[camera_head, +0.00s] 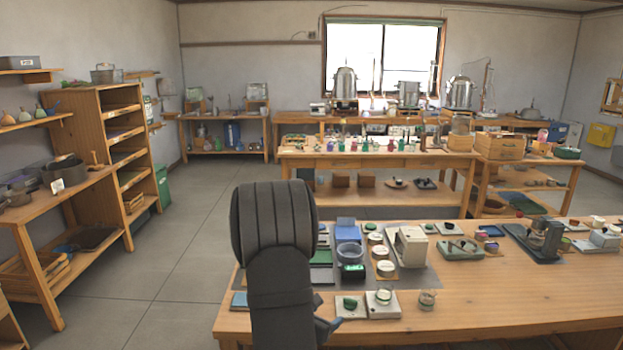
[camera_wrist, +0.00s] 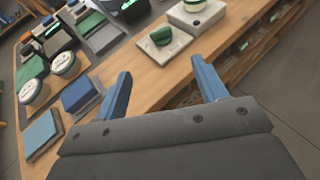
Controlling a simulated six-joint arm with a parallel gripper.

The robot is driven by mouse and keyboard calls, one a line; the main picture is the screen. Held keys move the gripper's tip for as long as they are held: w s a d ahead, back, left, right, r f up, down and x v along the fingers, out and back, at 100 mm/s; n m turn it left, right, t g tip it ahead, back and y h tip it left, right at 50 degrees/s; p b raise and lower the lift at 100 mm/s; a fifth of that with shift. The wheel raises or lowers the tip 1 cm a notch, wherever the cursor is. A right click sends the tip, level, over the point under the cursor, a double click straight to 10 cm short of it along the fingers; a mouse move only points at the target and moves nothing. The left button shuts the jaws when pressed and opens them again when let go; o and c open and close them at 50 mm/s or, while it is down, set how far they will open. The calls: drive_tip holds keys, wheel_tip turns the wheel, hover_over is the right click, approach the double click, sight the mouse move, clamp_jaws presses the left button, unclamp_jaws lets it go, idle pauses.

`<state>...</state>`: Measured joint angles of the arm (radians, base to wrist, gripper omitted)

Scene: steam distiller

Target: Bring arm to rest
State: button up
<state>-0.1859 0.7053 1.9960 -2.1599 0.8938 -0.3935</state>
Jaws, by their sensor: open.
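My gripper (camera_wrist: 162,90) shows in the wrist view with two blue fingers spread wide apart and nothing between them. It hangs over the front part of the wooden workbench (camera_wrist: 150,78). In the head view my dark arm stands in front of the bench's left end. In the wrist view a white tile with a green piece (camera_wrist: 163,43) and a larger white block with a jar (camera_wrist: 197,12) lie beyond the fingers.
A blue box (camera_wrist: 82,95) and a blue-green block (camera_wrist: 41,133) lie left of my gripper. A white machine (camera_head: 411,246) and a grey device (camera_head: 537,240) stand on the bench. Grey floor (camera_head: 180,285) is clear to the left.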

drive_tip(key=d+f+m+g+h, duration=0.1)
drive_tip(key=d+f+m+g, duration=0.1)
drive_tip(key=d+m+g, duration=0.5)
drive_tip(key=d+m, duration=0.1)
drive_tip(key=m, duration=0.2)
drive_tip(key=shift+f, duration=0.35)
drive_tip(key=shift+s+d, duration=0.1)
idle(1.3)
